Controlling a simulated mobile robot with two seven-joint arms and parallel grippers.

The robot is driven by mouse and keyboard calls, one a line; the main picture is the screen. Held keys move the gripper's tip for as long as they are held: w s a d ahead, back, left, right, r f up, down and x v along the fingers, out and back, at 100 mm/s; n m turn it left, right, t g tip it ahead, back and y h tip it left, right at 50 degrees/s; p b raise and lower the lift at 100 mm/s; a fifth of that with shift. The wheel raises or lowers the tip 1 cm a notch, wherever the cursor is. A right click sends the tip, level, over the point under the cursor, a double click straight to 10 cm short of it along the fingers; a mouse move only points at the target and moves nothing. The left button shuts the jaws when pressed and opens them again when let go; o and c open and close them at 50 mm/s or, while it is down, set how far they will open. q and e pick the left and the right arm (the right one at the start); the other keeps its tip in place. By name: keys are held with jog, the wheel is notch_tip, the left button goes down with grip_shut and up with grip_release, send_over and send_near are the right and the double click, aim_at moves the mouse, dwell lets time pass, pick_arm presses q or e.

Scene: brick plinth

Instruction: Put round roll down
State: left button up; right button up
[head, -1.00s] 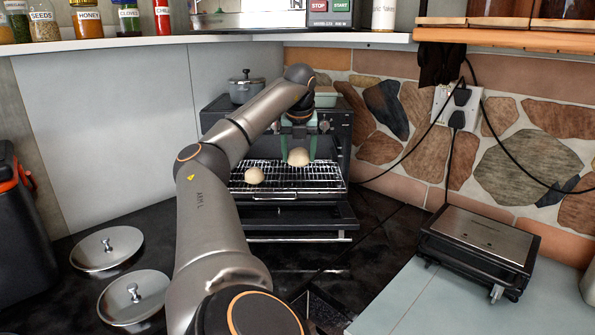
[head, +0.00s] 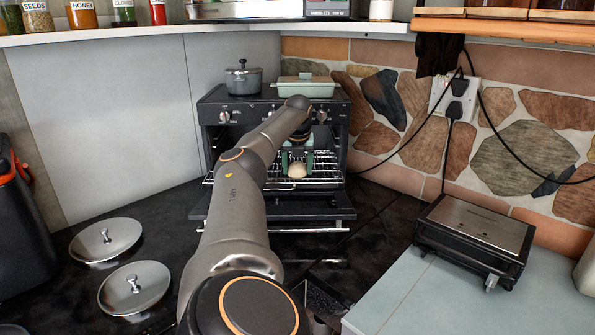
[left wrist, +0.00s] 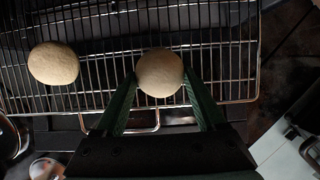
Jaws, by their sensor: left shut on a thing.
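A pale round roll (left wrist: 159,72) is between the green fingers of my left gripper (left wrist: 160,92), which is shut on it, in the left wrist view. In the head view my left gripper (head: 297,165) reaches into the open black oven, with the roll (head: 297,171) at its fingertips. The wire rack (left wrist: 215,50) lies under the roll; whether the roll touches it I cannot tell. A second round roll (left wrist: 54,63) rests on the rack to the left in the wrist view. In the head view my arm hides that one. My right gripper is not in view.
The oven (head: 340,118) has its door (head: 325,208) lowered; a grey pot (head: 244,82) and a green dish (head: 306,86) stand on top. Two metal lids (head: 105,240) lie on the dark counter at left. A grill press (head: 476,238) stands at right.

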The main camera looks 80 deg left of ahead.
pick_arm(q)
jog(key=shift+f, duration=0.15)
jog(key=o, duration=1.3)
jog(key=shift+c, duration=0.2)
jog(key=shift+r, duration=0.35)
jog(key=p+v, duration=0.2)
jog(key=v, duration=1)
jog(key=shift+d, duration=0.15)
jog(key=shift+f, duration=0.2)
